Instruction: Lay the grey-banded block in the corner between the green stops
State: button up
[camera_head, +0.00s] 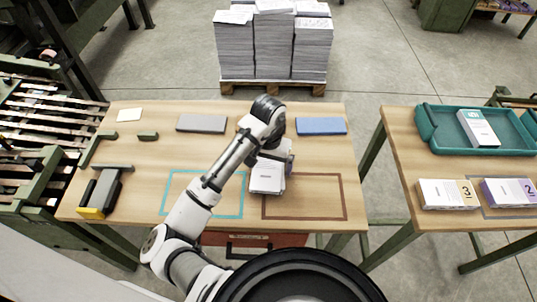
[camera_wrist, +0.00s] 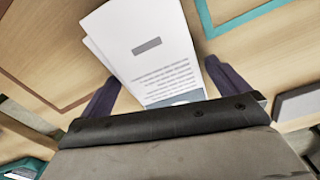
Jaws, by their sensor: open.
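A white block (camera_head: 267,178) with printed text lies near the left edge of the brown outline. In the wrist view the block (camera_wrist: 150,50) shows a grey mark on top and a grey-blue band (camera_wrist: 176,98) close to my gripper. My gripper (camera_head: 275,152) is above its far end. In the wrist view the dark fingers of my gripper (camera_wrist: 165,86) stand apart, one on each side of the block. I cannot tell whether they touch it.
The teal outline (camera_head: 163,195) and brown outline (camera_head: 346,200) mark the table front. A grey slab (camera_head: 201,123), blue slab (camera_head: 321,126) and cream card (camera_head: 129,115) lie behind. A yellow-ended tool (camera_head: 98,194) sits front left. The right table holds a teal tray (camera_head: 430,132) and numbered blocks (camera_head: 447,194).

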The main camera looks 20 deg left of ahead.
aim_at(268, 165)
notch_tip(268, 165, up, 12)
dwell(0.4)
